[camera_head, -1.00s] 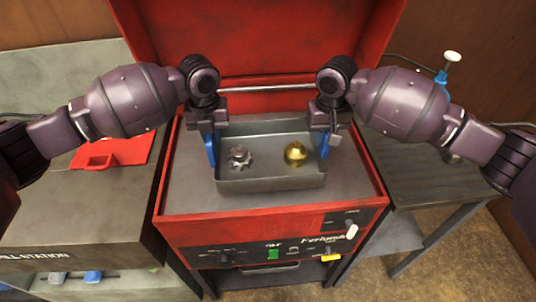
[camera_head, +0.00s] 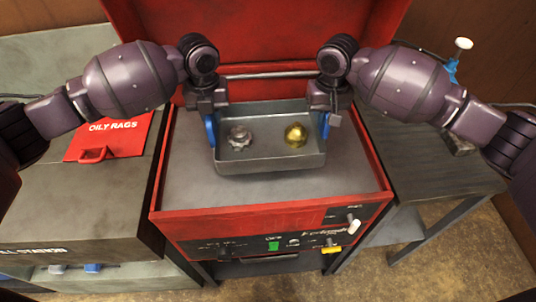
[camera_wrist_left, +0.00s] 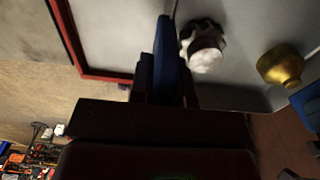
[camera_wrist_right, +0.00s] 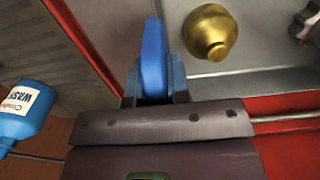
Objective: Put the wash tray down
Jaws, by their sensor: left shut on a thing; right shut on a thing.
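The grey wash tray (camera_head: 270,162) is over the grey top (camera_head: 190,182) of the red parts washer (camera_head: 270,220). It holds a silver gear-like part (camera_head: 239,137) at left and a brass part (camera_head: 295,134) at right; both also show in the left wrist view as the gear (camera_wrist_left: 203,45) and the brass part (camera_wrist_left: 281,66). The tray looks level. I cannot tell whether its underside touches the top.
The raised red lid (camera_head: 250,40) and a metal rod (camera_head: 265,76) stand behind the tray. A red OILY RAGS lid (camera_head: 112,140) is on the left bench. A dark table (camera_head: 425,175) with a blue bottle (camera_head: 452,72) is at right. Bare grey top shows in front of the tray.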

